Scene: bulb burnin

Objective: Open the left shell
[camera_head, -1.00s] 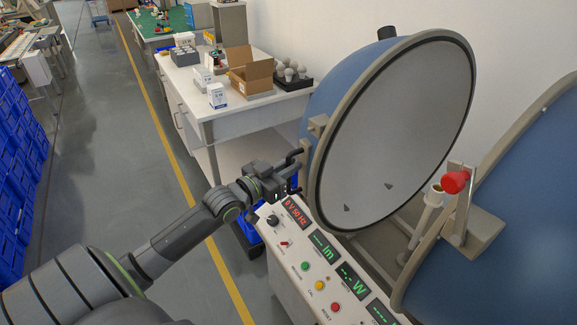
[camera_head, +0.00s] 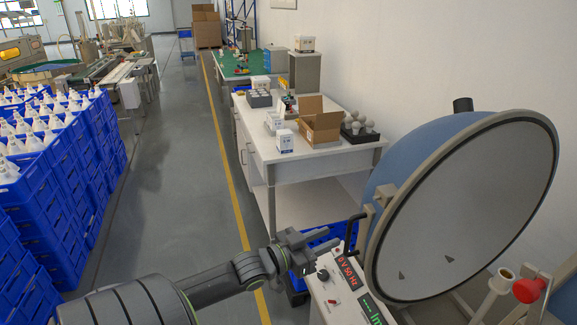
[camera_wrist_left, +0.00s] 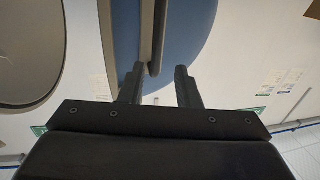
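The left shell (camera_head: 420,150) is a blue half-sphere with a beige rim and a grey disc facing me, swung open on the right of the head view. Its black bent handle (camera_head: 352,232) sticks out from the left side of the rim. My left gripper (camera_head: 318,248) is left of the handle, apart from it, above the panel's near end. The left wrist view shows its two fingers (camera_wrist_left: 159,88) spread with nothing held; a blue shell (camera_wrist_left: 188,35) and its rim lie beyond them. My right gripper is not in view.
The control panel (camera_head: 345,290) with a red display is below the shell. A red knob (camera_head: 530,290) stands at lower right. A white bench (camera_head: 300,165) with a cardboard box and bulbs is behind. Blue crates (camera_head: 60,190) stack at left; the aisle between is clear.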

